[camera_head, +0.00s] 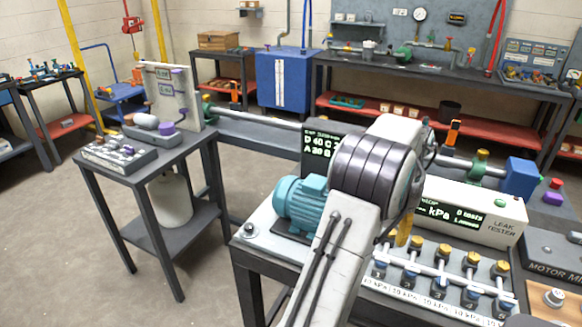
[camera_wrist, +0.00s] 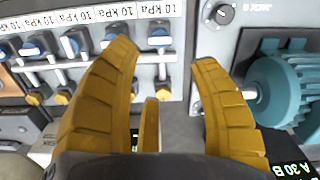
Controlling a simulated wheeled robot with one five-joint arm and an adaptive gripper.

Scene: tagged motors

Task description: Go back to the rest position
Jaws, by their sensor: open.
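My gripper (camera_wrist: 165,75) has yellow ribbed fingers. In the wrist view they stand apart with nothing between them, above the gap between a valve panel and a teal motor. In the head view my arm is bent over the bench, and only a bit of a yellow finger (camera_head: 404,228) shows behind it. The teal motor (camera_head: 300,203) stands on the bench left of my arm; it also shows at the right of the wrist view (camera_wrist: 282,85). The valve panel (camera_head: 440,270), labelled 10 kPa, lies right of my arm.
A leak tester (camera_head: 470,212) stands behind the valve panel. A dark display (camera_head: 322,146) stands behind the motor. A small dark table (camera_head: 150,165) with a grey tray is at the left. Open floor (camera_head: 60,240) lies left of it. Workbenches line the back wall.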

